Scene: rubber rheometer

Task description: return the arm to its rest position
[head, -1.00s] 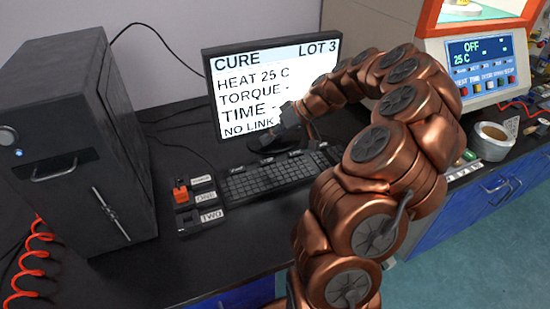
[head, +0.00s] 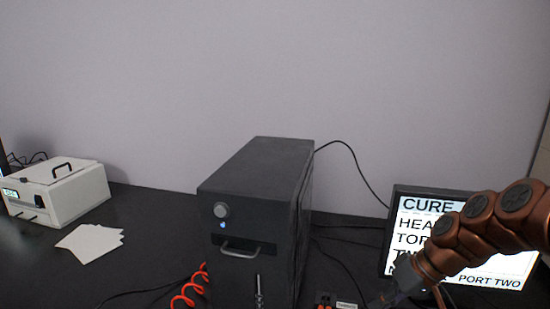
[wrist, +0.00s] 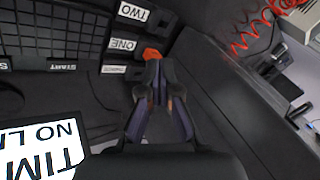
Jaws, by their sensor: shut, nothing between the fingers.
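My copper arm (head: 475,232) reaches in from the right edge of the head view, in front of the monitor. My gripper (head: 385,299) shows there only small, at the bottom edge. In the wrist view my gripper (wrist: 157,75) has its dark fingers together, with nothing between them. A red-orange plug (wrist: 152,54) shows just beyond the fingertips, beside the labels of a dark port block; I cannot tell whether the fingers touch it. The block (head: 326,301) shows only in part in the head view.
A black computer tower (head: 237,215) stands left of the arm, with a red coiled cable (head: 188,290) beside it. The monitor (head: 420,206) is close behind the arm. A white box device (head: 62,193) and papers (head: 90,242) lie far left.

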